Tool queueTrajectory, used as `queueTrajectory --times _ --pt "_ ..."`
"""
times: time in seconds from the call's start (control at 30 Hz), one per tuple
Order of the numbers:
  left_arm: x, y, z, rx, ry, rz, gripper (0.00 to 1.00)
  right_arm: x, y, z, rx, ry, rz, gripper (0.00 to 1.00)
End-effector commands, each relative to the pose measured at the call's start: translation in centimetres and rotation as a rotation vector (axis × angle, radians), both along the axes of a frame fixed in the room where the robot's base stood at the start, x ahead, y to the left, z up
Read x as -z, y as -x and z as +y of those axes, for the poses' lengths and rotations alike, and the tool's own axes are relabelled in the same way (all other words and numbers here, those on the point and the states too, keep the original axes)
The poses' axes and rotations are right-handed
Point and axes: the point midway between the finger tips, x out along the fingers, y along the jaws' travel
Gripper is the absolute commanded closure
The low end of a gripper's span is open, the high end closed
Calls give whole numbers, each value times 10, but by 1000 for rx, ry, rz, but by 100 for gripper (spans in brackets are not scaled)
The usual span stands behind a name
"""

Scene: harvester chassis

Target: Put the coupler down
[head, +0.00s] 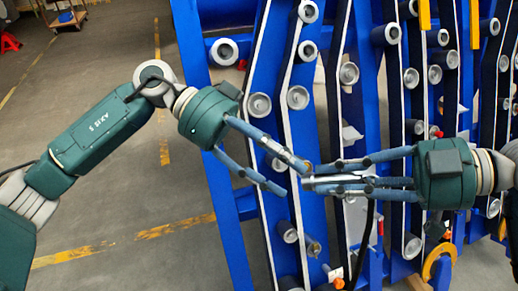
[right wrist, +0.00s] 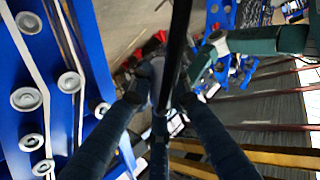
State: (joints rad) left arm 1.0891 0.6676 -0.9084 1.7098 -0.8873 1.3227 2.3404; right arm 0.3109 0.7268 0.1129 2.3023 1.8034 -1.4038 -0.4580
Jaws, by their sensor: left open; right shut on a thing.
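A black hose (head: 369,235) hangs down from beside these fingers. In the right wrist view the dark hose (right wrist: 179,45) runs upright between the fingers of the right gripper (right wrist: 160,98). The coupler is mostly hidden by the fingers, and I cannot make out its outline. My left gripper (head: 297,178) is open, its fingers spread apart, with nothing seen between them. Its tips are close to the right gripper's tips and overlap them in the picture.
A blue chassis frame (head: 205,85) with upright plates and several grey rollers (head: 259,105) stands close behind both grippers. A yellow curved part (head: 440,262) is at the lower right. Open concrete floor (head: 130,225) with yellow lines lies to the left.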

Motion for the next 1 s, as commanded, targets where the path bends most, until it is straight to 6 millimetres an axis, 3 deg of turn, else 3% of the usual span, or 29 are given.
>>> queueTrajectory --times 0.2,0.53,0.57,0.77,0.83,0.87,0.9,0.97,1.0 --pt "8 7 -18 0 1 0 54 0 0 0 0 -1 0 100" --pt "9 9 -21 -1 1 0 54 0 0 0 0 -1 0 100" --pt "9 8 -21 -1 1 0 56 0 0 0 0 -1 0 100" --pt "10 8 -21 -2 -1 -1 96 -1 0 0 0 -2 -1 100" --pt "11 8 -21 -3 -2 -1 100 -1 0 0 0 -3 -2 100" --pt "10 7 -21 -4 -2 -1 100 -2 0 0 0 -4 -2 79" --pt "11 7 -21 -4 -3 -1 100 -2 0 0 -2 -5 -3 71" --pt "11 7 -21 -4 -3 -1 100 -2 0 0 -1 -4 -3 61" --pt "11 7 -21 -4 -3 -1 100 -2 0 0 -1 -3 -3 61"
